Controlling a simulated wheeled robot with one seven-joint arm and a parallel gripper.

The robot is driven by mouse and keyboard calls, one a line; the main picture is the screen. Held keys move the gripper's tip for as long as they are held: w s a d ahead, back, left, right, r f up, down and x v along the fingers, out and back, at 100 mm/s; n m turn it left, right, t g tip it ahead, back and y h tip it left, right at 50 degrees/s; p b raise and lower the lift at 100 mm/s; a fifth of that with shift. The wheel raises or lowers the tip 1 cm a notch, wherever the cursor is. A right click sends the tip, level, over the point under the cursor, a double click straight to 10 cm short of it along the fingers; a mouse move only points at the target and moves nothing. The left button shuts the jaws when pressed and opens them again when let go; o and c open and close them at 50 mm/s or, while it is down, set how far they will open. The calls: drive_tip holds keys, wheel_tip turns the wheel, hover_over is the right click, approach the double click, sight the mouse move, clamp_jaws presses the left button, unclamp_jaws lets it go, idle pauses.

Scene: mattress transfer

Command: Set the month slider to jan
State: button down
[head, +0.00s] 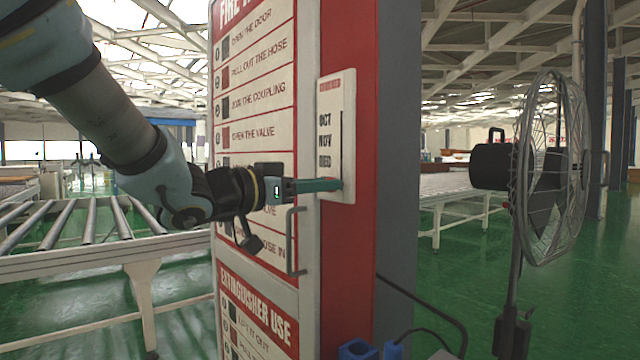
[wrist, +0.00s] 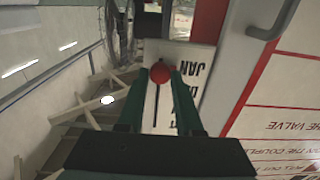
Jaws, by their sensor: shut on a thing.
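The month slider is a white panel (head: 323,180) on the side of a red column, with a dark vertical slot. OCT, NOV and DEC show on it in the head view, above my gripper. My gripper (head: 335,185) is at the slot's lower part, its green fingers shut on the red slider knob (wrist: 160,73). In the wrist view the panel (wrist: 205,58) appears upside down.
A grey metal handle (head: 292,240) sticks out of the sign board (head: 262,130), just below my gripper. A standing fan (head: 545,170) is at the right. A roller conveyor (head: 80,235) is at the left. Blue plugs and cables (head: 358,349) lie near the column's base.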

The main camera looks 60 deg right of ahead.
drive_tip(key=shift+f, duration=0.35)
drive_tip(key=c, duration=0.9)
unclamp_jaws()
drive_tip(key=shift+c, duration=0.2)
drive_tip(key=o, duration=0.3)
drive_tip(key=shift+r, duration=0.1)
drive_tip(key=shift+o, duration=0.2)
drive_tip(key=b+v, duration=0.1)
drive_tip(key=v, duration=1)
drive_tip(key=shift+d, duration=0.1)
